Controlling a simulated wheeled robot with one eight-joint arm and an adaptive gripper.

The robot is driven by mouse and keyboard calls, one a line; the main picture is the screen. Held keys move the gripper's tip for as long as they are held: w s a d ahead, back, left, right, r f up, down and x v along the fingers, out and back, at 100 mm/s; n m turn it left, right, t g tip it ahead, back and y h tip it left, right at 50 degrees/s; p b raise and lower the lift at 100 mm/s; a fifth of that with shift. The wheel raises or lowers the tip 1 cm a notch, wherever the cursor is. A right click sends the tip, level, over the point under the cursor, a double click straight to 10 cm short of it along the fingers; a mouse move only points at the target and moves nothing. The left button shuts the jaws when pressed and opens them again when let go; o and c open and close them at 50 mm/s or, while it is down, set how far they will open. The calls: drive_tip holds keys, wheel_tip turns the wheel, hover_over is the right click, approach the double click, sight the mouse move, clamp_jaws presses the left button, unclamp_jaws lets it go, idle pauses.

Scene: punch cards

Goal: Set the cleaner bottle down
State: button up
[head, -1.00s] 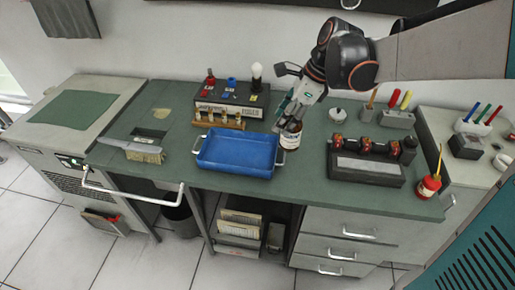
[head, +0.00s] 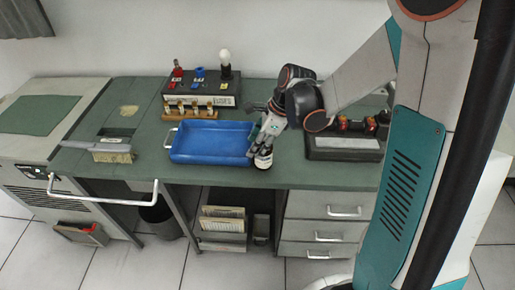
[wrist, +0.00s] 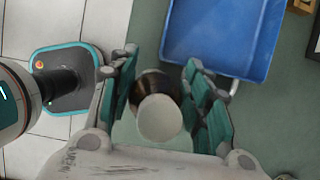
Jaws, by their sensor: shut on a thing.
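My gripper (head: 267,143) is shut on the cleaner bottle (head: 263,160), a small dark brown bottle with a white label. In the wrist view the bottle's round white cap (wrist: 160,119) shows between the two teal-padded fingers (wrist: 163,92). The bottle is roughly upright, just right of the blue tray (head: 180,158), near the front of the green bench top (head: 220,176). The fingers hide its upper part in the head view. I cannot tell whether its base touches the bench.
A brush (head: 112,156) lies at left. The bench's front edge is close to the bottle.

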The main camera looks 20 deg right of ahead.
drive_tip(key=shift+f, duration=0.9)
drive_tip(key=shift+r, duration=0.1)
drive_tip(key=o, duration=1.3)
